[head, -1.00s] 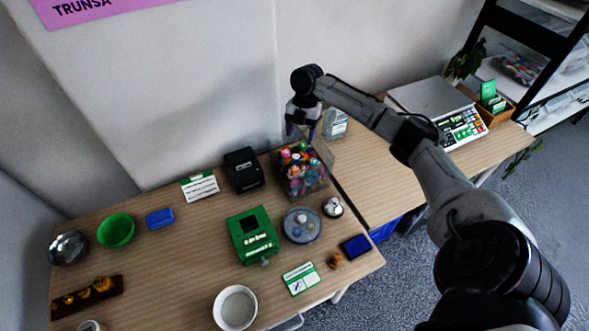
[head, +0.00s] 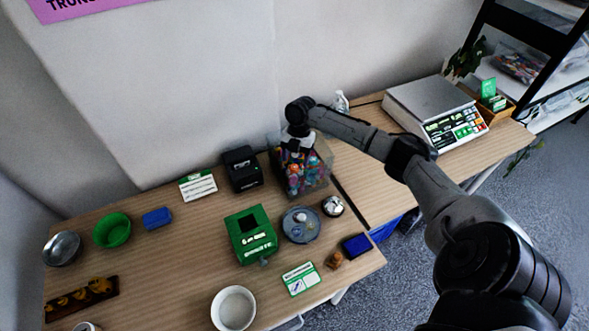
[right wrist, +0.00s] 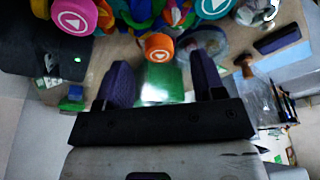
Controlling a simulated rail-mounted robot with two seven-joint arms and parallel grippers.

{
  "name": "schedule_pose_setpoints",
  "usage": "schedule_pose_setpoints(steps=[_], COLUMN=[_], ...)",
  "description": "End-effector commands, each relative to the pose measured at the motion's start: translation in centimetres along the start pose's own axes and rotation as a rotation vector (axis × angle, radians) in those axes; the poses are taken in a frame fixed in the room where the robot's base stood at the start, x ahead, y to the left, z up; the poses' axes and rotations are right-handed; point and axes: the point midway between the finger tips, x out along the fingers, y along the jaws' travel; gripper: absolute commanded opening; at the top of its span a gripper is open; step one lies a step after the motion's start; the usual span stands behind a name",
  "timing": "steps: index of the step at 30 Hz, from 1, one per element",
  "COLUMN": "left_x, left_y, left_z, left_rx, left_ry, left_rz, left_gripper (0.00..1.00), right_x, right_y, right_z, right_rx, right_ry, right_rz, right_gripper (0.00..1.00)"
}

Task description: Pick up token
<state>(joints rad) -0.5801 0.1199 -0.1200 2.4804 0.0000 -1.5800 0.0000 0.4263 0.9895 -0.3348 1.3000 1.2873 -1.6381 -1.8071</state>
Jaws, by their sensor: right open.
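My right gripper (head: 297,150) is open and empty, pointing down at the clear box (head: 318,178) of colourful pieces on the wooden table. In the right wrist view its two dark fingers (right wrist: 163,80) are spread, with nothing between them. Round pieces with a white triangle mark show beyond the fingers: an orange one (right wrist: 159,47), a pink one (right wrist: 74,17) and a teal one (right wrist: 213,7). I cannot tell for sure which piece is the token. A round grey tray (head: 287,232) with small items stands in front of the box. My left gripper is not in view.
A black printer-like device (head: 242,168) stands left of the box. A green box (head: 251,236), a bell (head: 333,206), a blue pad (head: 356,246) and a white bowl (head: 234,308) are nearer. A scale (head: 432,105) is on the right table.

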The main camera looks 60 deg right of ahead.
Motion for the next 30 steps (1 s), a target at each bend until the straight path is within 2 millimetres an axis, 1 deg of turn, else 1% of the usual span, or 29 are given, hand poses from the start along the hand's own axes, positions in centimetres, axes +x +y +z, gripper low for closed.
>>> schedule_pose_setpoints(steps=[1,6,13,30], left_x=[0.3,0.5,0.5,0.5], left_y=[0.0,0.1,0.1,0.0], left_z=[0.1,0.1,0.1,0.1], left_rx=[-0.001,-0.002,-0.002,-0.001], left_ry=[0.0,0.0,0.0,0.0], left_rz=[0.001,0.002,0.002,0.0], left_gripper=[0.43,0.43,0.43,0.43], right_x=[1.0,2.6,2.8,2.8], right_y=[0.1,0.1,0.1,0.1], right_z=[0.1,0.1,0.1,0.1], right_rx=[0.001,0.0,0.0,0.0], right_ry=[0.002,0.001,0.0,0.0], right_rz=[-0.001,0.0,0.0,0.0], right_gripper=[0.63,0.63,0.63,0.09])
